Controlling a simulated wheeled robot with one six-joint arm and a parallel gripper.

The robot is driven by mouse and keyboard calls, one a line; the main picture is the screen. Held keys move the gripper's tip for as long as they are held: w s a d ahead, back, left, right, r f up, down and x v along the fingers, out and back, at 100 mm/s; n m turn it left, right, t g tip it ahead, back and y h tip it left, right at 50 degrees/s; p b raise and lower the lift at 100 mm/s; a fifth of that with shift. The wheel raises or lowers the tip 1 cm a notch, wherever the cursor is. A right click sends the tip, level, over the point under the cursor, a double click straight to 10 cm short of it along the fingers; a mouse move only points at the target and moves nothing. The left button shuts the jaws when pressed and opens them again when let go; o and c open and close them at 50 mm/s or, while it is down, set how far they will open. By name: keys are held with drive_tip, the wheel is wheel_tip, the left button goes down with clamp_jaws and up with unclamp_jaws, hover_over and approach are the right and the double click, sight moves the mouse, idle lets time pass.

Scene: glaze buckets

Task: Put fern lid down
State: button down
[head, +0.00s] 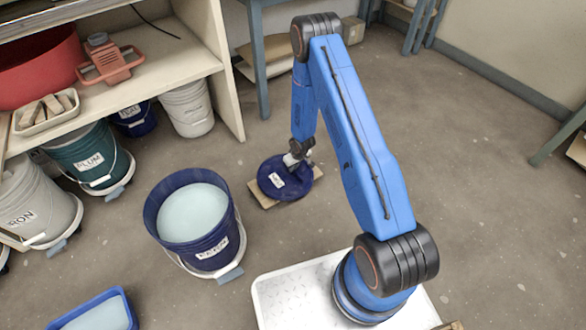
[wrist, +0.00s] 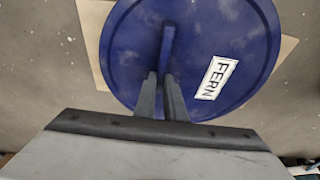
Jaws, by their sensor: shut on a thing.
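The fern lid (head: 272,188) is a round dark blue disc with a white label, low over a tan board (head: 259,197) on the floor in the head view. In the wrist view the lid (wrist: 240,40) shows its label reading FERN and a raised bar handle (wrist: 167,45). My gripper (wrist: 160,85) is shut on this handle. The board (wrist: 92,35) shows past the lid's edges; I cannot tell whether the lid touches it. An open blue bucket (head: 222,245) with pale glaze stands left of the lid; its label is hard to read.
Buckets labelled PLUM (head: 88,155) and IRON (head: 30,205) stand at the left by a shelf (head: 160,50). A white bucket (head: 187,108) stands under it. A blue tray (head: 100,312) lies at the front left. Floor right of my arm is clear.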

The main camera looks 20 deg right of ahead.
drive_tip(key=shift+f, duration=0.25)
drive_tip(key=c, duration=1.8)
unclamp_jaws()
drive_tip(key=shift+c, duration=0.2)
drive_tip(key=shift+r, duration=0.1)
